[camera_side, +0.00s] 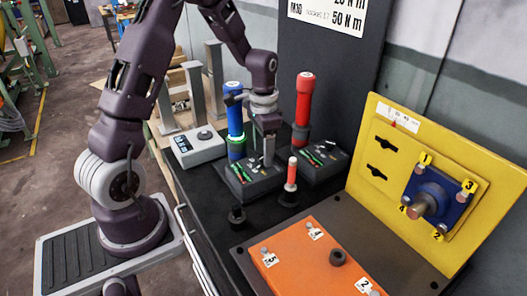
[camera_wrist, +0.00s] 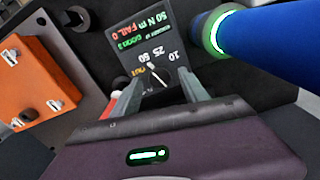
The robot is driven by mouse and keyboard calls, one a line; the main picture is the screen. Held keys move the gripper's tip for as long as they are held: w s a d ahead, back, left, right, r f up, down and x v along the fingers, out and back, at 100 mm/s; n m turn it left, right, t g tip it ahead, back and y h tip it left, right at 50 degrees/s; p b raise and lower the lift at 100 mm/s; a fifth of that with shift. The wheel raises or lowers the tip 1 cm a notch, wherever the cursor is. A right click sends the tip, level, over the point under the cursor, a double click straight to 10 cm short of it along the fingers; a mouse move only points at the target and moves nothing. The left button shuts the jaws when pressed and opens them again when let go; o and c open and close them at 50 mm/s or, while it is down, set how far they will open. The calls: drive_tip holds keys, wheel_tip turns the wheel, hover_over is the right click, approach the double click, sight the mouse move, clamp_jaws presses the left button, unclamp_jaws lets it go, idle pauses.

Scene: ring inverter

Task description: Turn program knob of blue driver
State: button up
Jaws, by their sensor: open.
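The blue driver (camera_side: 235,118) stands upright with a lit green ring near its lower end. It also shows in the wrist view (camera_wrist: 265,38) at the upper right. Its black base panel (camera_side: 240,180) carries a green display. In the wrist view the panel (camera_wrist: 133,55) shows 50 N m, FAIL 0 and the dial marks 10, 25 and 50. The program knob (camera_wrist: 158,76) is dark with a white pointer. My gripper (camera_side: 268,163) is open and points down over this panel. In the wrist view its fingers (camera_wrist: 158,90) lie on either side of the knob; contact cannot be told.
A red driver (camera_side: 304,98) stands to the right with its own panel (camera_side: 322,160). A small red-and-white tool (camera_side: 291,175) stands in front. A grey box (camera_side: 197,146) is at left, an orange plate (camera_side: 312,258) in front, and a yellow panel (camera_side: 385,210) at right.

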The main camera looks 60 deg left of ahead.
drive_tip(key=shift+f, duration=0.25)
clamp_jaws()
drive_tip(key=shift+n, duration=0.3)
drive_tip(key=n, duration=0.3)
drive_tip(key=shift+n, duration=2)
unclamp_jaws()
